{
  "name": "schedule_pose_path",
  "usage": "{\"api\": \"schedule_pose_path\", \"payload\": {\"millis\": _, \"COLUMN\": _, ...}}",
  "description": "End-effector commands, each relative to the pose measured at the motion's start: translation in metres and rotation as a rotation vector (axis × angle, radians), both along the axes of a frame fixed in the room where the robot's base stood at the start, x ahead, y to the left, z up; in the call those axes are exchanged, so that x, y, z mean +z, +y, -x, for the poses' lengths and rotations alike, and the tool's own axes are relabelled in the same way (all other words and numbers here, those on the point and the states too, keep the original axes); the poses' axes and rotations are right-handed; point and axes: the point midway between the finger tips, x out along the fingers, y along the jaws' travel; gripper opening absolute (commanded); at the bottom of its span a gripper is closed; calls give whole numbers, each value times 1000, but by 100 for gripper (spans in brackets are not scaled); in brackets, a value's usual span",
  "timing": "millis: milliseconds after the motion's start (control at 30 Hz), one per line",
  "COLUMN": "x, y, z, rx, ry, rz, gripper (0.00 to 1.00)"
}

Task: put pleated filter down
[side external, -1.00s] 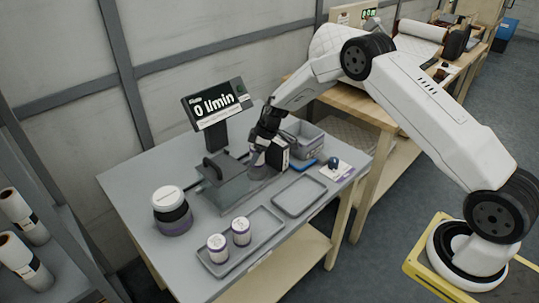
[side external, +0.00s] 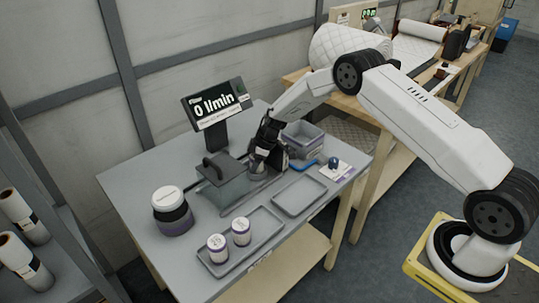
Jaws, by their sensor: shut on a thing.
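My gripper (side external: 262,154) is low over the grey table, just right of a clear-sided box with a dark handle (side external: 216,165). It is shut on the pleated filter (side external: 259,166), a small pale and dark piece mostly hidden by the fingers. I cannot tell whether the filter touches the surface below. Two white-topped canisters with purple bands, one at the front (side external: 217,248) and one behind it (side external: 241,231), stand upright in the left grey tray (side external: 262,250). The right grey tray (side external: 299,197) is empty.
A display reading "0 l/min" (side external: 217,105) stands behind the box. A grey bin (side external: 303,138) is right of my gripper. A blue item (side external: 304,165) and a card with a dark blue knob (side external: 336,168) lie nearby. A large white-lidded jar (side external: 171,210) stands left.

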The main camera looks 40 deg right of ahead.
Motion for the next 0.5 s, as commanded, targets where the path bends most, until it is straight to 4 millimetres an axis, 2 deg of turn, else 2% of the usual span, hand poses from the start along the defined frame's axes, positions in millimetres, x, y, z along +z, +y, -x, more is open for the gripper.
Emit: {"api": "schedule_pose_path", "payload": {"millis": 500, "x": -11, "y": 0, "z": 1, "rx": 1, "ry": 0, "rz": 2, "gripper": 0}}
